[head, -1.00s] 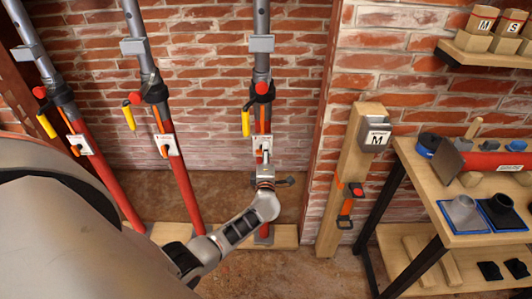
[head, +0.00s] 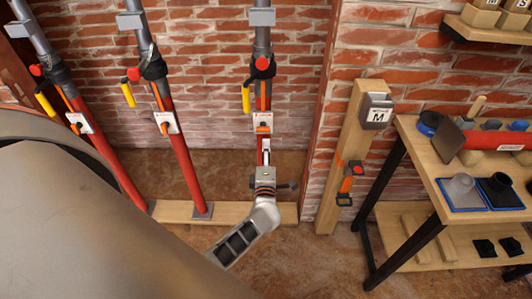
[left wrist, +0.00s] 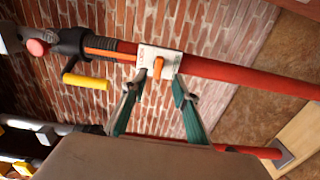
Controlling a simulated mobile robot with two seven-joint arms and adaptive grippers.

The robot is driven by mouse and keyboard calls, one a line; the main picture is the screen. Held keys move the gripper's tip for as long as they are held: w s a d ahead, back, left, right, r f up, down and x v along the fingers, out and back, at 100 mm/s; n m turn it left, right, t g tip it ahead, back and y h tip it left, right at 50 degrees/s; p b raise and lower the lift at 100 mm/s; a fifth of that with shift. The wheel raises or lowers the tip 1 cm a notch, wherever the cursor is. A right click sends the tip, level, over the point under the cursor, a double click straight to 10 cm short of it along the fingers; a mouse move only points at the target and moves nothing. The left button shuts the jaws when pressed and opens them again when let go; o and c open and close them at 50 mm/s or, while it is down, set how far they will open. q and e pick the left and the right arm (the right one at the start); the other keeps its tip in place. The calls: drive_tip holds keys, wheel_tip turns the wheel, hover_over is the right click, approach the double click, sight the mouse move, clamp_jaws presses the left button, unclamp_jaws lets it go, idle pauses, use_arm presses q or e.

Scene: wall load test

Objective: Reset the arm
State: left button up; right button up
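My left gripper (head: 265,152) is in front of the third red prop (head: 264,107), just below its white plate (head: 263,121) with the orange lever (head: 263,128). In the left wrist view, its two green-sided fingers (left wrist: 158,88) stand apart and are empty. The plate (left wrist: 146,58) and orange lever (left wrist: 158,68) lie just beyond the fingertips, with a gap that looks small. The prop (left wrist: 235,78) runs across behind them. My right gripper is not in view.
Two more props (head: 183,165) lean at the left on a wooden floor plank (head: 175,212). A wooden post (head: 352,150) carries a grey box marked M (head: 377,112). A workbench (head: 425,165) with tools stands at the right. Open floor lies between post and plank.

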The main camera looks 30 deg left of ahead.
use_arm(q)
drive_tip(key=shift+s+d, duration=0.25)
drive_tip(key=shift+s, duration=0.15)
drive_tip(key=s+d+f+m+h, duration=0.3)
drive_tip(key=s+d+m+h, duration=1)
drive_tip(key=m, duration=0.6)
drive_tip(key=s+d+f+m+g, duration=0.2)
drive_tip(key=s+f+m+g, duration=0.2)
drive_tip(key=s+m, duration=0.5)
wheel_tip(320, 180, down, 3)
drive_tip(key=shift+s+d+r+m+y, duration=0.15)
drive_tip(key=shift+s+d+m+y, duration=0.15)
drive_tip(key=shift+s, duration=0.85)
